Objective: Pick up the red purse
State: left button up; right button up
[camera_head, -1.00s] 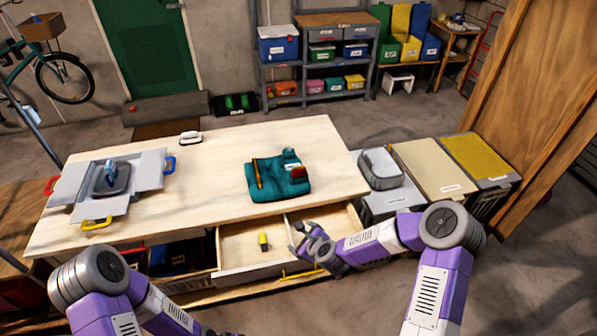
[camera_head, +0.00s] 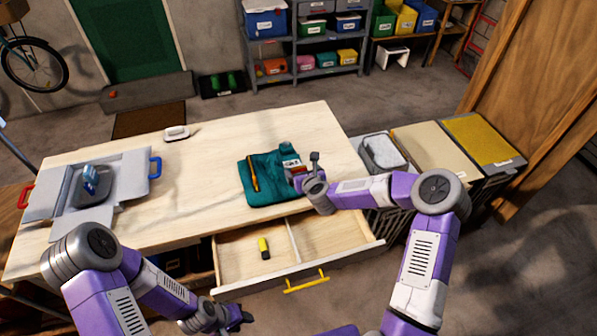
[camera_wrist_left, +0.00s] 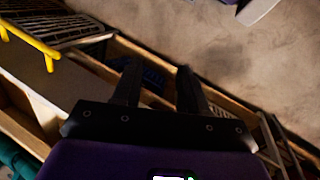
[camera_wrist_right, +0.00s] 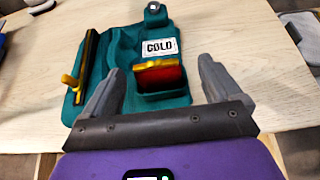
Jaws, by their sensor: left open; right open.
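The red purse (camera_wrist_right: 162,77) has a gold-yellow top edge. It sits in a pocket of the teal holder (camera_wrist_right: 120,52) on the wooden table. In the head view the purse is small and partly hidden by my right gripper (camera_head: 303,170), at the right side of the teal holder (camera_head: 262,194). My right gripper is open and empty. In the right wrist view its two fingers point toward the purse, one to each side of it in the picture; the remaining gap cannot be judged. My left gripper (camera_head: 240,318) is open and empty, low in front of the table.
A drawer (camera_head: 345,246) is pulled out below the table edge, with a yellow-black item (camera_head: 264,248) inside. A grey flap-sided tray (camera_head: 130,165) stands at left on the table. A white-topped item (camera_head: 176,132) lies at the back. Hampers (camera_head: 432,150) stand at right.

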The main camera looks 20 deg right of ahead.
aim_at(297, 166)
jog(key=shift+a+r+x, duration=0.1)
jog(key=shift+x, duration=1.05)
jog(key=shift+a+r+x, duration=0.15)
jog(key=shift+x, duration=0.95)
jog(key=shift+w, duration=0.15)
jog(key=shift+c, duration=0.4)
jog(key=c, duration=1)
